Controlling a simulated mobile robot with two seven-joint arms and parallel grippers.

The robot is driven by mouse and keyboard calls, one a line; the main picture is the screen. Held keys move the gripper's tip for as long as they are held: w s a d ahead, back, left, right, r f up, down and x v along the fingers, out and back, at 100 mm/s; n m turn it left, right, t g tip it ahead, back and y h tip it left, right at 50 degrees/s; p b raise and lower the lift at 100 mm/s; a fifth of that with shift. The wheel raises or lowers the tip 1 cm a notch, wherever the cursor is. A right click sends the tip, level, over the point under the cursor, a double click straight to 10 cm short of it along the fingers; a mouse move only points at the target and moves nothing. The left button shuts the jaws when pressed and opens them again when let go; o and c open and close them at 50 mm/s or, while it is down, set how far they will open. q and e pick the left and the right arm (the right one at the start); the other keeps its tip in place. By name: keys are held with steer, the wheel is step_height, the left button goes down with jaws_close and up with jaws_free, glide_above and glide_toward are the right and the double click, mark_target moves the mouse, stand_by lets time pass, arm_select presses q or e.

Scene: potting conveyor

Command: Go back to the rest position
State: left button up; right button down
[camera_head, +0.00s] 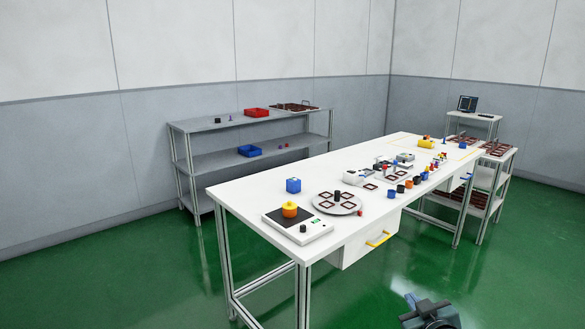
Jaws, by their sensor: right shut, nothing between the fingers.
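My right gripper (424,306) shows at the bottom edge of the head view, right of the middle. It is shut and empty, held over the green floor in front of the table and apart from it. Most of my right arm is out of the frame. My left gripper is not in view. The long white table (250,197) stands ahead, running away to the right.
A drawer with a yellow handle (378,240) faces the gripper's side. A grey shelf (205,163) stands behind. Green floor is clear at front right.

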steer(key=s+a+f+g+y, duration=0.1)
steer(key=s+a+f, duration=0.3)
steer(key=s, duration=0.6)
steer(key=s+a+f+g+y, duration=0.1)
steer(key=s+a+f, duration=0.3)
steer(key=s, duration=0.6)
steer(key=s+a+f+g+y, duration=0.1)
steer(key=s+a+f, duration=0.3)
steer(key=s, duration=0.6)
steer(key=shift+a+m+g, duration=0.4)
steer(key=shift+a+g, duration=0.35)
steer(key=shift+g, duration=0.05)
steer(key=shift+f, duration=0.1)
